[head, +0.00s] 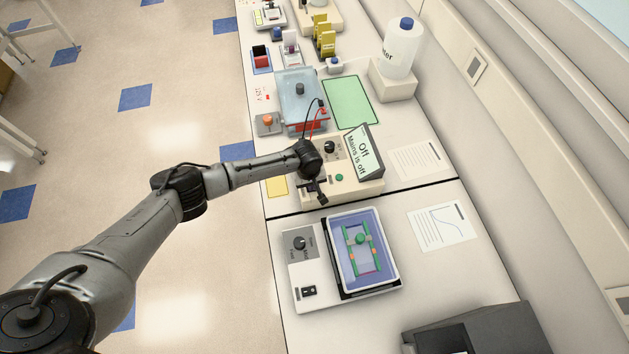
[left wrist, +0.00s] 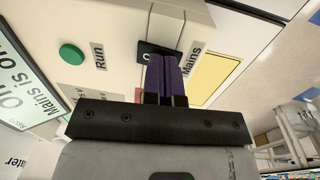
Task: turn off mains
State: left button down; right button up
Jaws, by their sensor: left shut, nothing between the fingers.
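The power supply (head: 345,187) is a beige box on the bench. Its tilted screen (head: 363,152) reads "Off" and "Mains is off" in the head view. In the left wrist view, the black mains switch (left wrist: 147,53) sits beside the "Mains" label (left wrist: 191,58), partly hidden by my fingers. My left gripper (head: 318,197) is at the box's front left side. Its purple fingers (left wrist: 166,68) are shut together and empty, with the tips at or very near the switch. I cannot tell whether they touch it. My right gripper is not in view.
A green Run button (left wrist: 72,54) is near the switch. Red and black leads run from the box to a gel tank (head: 300,97). A device with a blue tray (head: 362,245) stands in front. A yellow note (head: 277,187) lies left of the box. Papers (head: 418,160) lie to the right.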

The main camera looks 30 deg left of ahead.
pick_arm(q)
jog(key=shift+r, duration=0.1)
dwell(0.3)
notch_tip(320, 180, up, 5)
jog(key=p, duration=0.5)
jog(key=shift+w+d+f, duration=0.1)
jog(key=shift+d+f, duration=0.05)
jog(key=shift+f, duration=0.05)
notch_tip(320, 180, up, 9)
jog(key=b, duration=0.2)
jog(key=shift+w+d, duration=0.4)
jog(key=shift+w, duration=0.05)
